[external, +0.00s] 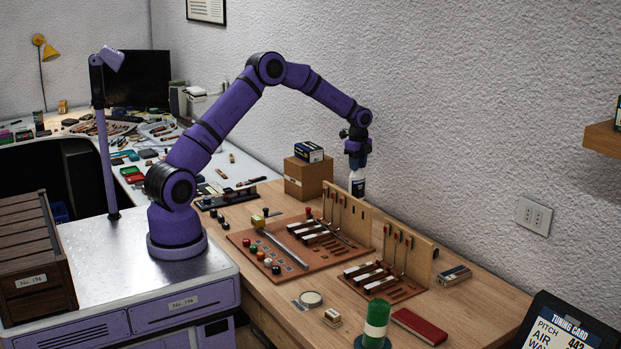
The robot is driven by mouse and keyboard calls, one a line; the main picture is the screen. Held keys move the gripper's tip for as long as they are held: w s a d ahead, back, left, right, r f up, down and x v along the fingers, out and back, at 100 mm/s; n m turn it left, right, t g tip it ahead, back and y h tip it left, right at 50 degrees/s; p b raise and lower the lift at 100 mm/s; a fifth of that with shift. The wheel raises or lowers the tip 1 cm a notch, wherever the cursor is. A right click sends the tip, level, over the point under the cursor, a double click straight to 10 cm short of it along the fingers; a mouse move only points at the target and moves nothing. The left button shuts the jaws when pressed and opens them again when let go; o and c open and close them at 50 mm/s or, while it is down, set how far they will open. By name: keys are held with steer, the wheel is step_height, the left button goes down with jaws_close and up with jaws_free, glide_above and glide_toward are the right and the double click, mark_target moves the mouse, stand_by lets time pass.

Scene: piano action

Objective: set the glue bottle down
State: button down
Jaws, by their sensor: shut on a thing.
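The glue bottle (357,184) is white with a dark label band. It is upright behind the tall wooden board at the back of the workbench. My gripper (357,163) points down and is shut on the bottle's top. The board hides the bottle's lower end, so I cannot tell whether its base touches the bench. The wooden bench top (480,300) shows around the piano action parts.
A cardboard box (307,180) with a dark small box (309,152) on it stands left of the bottle. Upright boards with hammers (408,253) and a brown tray (290,262) fill the middle. A green-and-white roll (376,318) stands at the front.

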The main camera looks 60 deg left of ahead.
mark_target(358, 174)
steer(key=shift+f, duration=2.25)
steer(key=c, duration=0.8)
jaws_free()
